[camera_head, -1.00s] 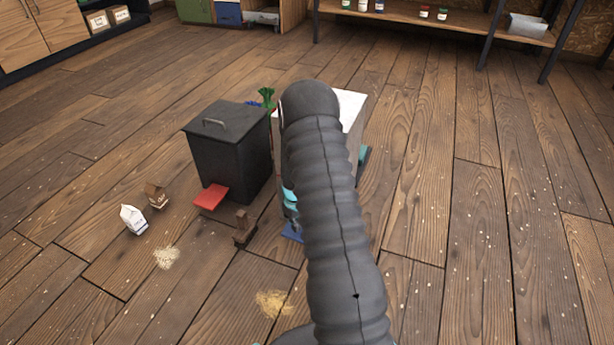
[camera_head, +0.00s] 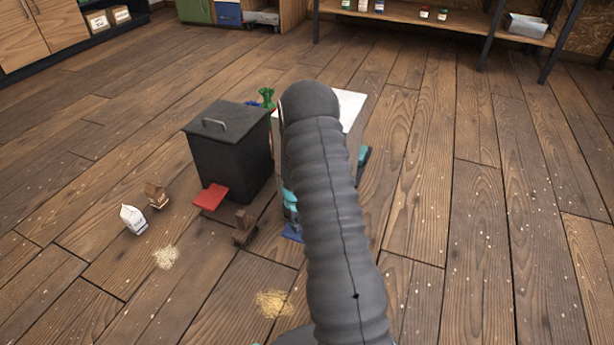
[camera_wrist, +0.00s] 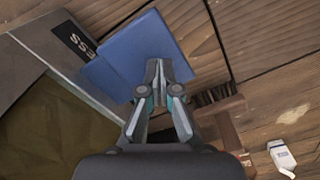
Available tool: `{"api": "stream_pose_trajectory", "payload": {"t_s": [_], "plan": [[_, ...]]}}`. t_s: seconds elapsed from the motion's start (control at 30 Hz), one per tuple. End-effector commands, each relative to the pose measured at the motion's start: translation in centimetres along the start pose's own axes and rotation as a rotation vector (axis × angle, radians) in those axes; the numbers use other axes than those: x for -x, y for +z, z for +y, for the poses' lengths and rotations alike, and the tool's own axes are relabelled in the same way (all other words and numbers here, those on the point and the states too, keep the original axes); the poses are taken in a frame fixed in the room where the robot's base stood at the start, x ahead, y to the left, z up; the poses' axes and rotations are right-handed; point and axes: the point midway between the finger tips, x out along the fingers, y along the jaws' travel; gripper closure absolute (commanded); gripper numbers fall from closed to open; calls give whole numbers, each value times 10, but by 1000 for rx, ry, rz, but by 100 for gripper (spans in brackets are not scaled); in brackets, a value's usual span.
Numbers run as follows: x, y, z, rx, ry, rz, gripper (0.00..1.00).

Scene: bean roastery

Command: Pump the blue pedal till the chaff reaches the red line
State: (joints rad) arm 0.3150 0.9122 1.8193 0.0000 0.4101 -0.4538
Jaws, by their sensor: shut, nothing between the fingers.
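The blue pedal (camera_wrist: 120,62) is a flat plate in the wrist view, beside a grey-edged box (camera_wrist: 38,52) with part of a dark label ending in "ESS". In the head view only a small blue corner of the pedal (camera_head: 291,233) shows beside my arm. My gripper (camera_wrist: 163,68) is shut and empty, with its fingertips over the pedal; I cannot tell whether they touch it. In the head view the box's white top (camera_head: 350,105) is partly hidden behind my arm. A brown surface (camera_wrist: 55,125) shows inside the box's frame; I cannot make out a red line or chaff level.
A black bin (camera_head: 228,160) with a red pedal (camera_head: 211,196) stands left of the box. A small brown wooden object (camera_head: 243,228), a white carton (camera_head: 133,219) and a little brown house-shaped item (camera_head: 157,196) sit on the floor. The floor at right is clear.

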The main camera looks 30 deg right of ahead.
Motion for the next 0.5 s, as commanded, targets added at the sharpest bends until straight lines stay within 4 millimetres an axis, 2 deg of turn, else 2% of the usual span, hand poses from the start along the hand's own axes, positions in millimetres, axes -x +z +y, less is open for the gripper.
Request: {"api": "stream_pose_trajectory", "payload": {"t_s": [0.5], "plan": [[-23,0,0,0,-1,-1,100]]}}
